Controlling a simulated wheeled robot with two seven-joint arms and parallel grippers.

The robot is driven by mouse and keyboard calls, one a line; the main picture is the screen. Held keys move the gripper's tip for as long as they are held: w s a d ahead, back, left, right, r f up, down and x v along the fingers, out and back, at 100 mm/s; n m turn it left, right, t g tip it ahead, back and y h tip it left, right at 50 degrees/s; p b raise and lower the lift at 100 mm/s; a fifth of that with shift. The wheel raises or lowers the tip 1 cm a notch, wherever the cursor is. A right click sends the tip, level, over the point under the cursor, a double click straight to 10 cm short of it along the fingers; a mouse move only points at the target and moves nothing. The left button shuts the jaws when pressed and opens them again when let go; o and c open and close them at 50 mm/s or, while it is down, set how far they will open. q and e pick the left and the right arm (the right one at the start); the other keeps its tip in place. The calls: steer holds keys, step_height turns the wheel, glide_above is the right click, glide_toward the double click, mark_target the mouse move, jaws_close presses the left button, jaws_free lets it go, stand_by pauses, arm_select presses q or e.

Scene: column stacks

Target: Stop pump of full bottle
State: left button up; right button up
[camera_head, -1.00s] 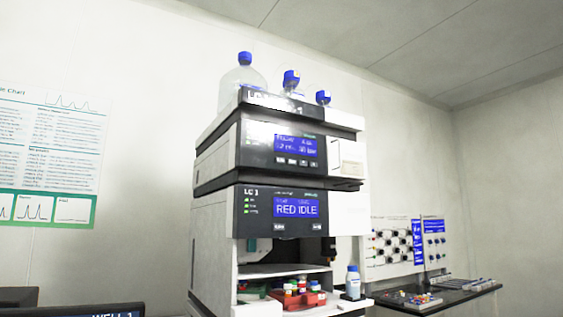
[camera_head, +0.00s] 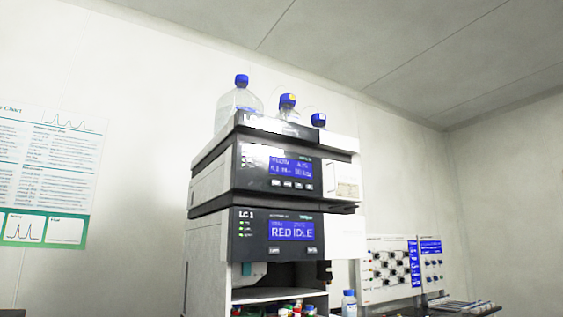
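A stacked instrument labelled LC 1 stands in the middle of the head view. Its upper module (camera_head: 250,178) has a blue screen (camera_head: 291,167) with small blurred text and a row of buttons (camera_head: 291,185) below. The lower module (camera_head: 244,241) has a screen (camera_head: 292,231) reading RED IDLE. On top stand a large clear bottle (camera_head: 238,104) with a blue cap and two smaller blue-capped bottles, one in the middle (camera_head: 287,105) and one at the right (camera_head: 318,121). Their fill levels are hard to tell. Neither of my grippers is in view.
Below the modules is an open bay with several coloured vial caps (camera_head: 290,309). A small blue-capped bottle (camera_head: 349,303) stands at its right. A panel with dark knobs (camera_head: 392,268) is at the right. A chart (camera_head: 45,180) hangs on the left wall.

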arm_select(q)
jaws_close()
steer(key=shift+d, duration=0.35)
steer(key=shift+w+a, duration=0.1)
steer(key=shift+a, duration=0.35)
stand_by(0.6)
